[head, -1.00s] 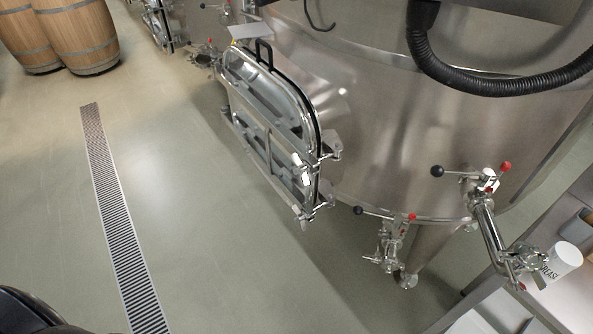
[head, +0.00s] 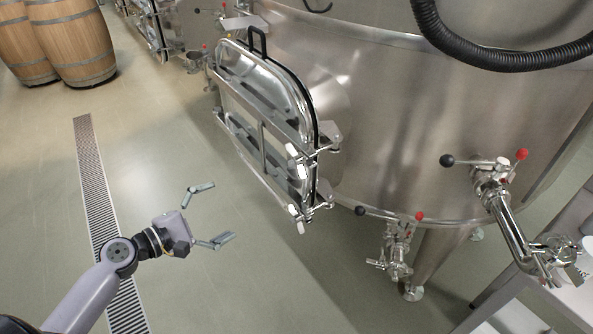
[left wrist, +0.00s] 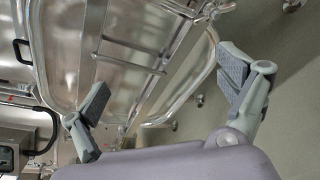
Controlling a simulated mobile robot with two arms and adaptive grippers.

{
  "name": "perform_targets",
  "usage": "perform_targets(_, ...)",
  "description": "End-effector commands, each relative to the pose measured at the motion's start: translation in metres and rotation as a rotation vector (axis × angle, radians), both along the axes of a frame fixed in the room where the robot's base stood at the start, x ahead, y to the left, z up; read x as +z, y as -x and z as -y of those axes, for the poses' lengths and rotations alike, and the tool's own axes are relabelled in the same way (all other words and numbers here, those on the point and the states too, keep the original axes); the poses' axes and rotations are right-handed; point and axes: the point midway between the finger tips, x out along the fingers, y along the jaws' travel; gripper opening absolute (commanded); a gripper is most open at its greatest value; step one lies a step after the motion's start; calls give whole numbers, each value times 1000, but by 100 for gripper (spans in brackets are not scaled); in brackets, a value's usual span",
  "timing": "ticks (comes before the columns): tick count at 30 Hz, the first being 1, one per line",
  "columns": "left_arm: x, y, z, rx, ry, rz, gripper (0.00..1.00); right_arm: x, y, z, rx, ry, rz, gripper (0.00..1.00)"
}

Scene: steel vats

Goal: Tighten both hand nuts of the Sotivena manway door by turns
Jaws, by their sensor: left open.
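The manway door (head: 262,135) is a polished steel oval-cornered door with a black gasket and handle, on the side of the large steel vat (head: 380,130). Two hand nuts with pale grips sit at its right edge: the upper nut (head: 296,160) and the lower nut (head: 297,218). My left gripper (head: 212,214) is open and empty, in the air left of the door and apart from it. In the left wrist view the door (left wrist: 125,55) shows behind the two spread fingers (left wrist: 170,105). My right gripper is not in view.
Valves with black and red knobs (head: 490,166) and a lower valve (head: 395,250) stick out right of the door. A black hose (head: 480,55) hangs at the upper right. Barrels (head: 75,40) stand at the back left. Open floor with a drain grate (head: 98,200) lies left.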

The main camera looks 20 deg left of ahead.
Motion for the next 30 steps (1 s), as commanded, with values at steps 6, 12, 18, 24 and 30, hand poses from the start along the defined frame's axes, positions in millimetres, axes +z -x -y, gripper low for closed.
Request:
perform_targets(6,82,15,41,-130,243,49,93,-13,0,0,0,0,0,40)
perform_targets(12,95,9,51,-147,276,53,93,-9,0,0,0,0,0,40)
perform_targets(18,97,-17,70,-146,275,54,93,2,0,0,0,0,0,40)
perform_targets(24,97,-47,93,-144,273,55,93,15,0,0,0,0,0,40)
perform_targets(30,97,-77,117,-145,273,54,93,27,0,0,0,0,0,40)
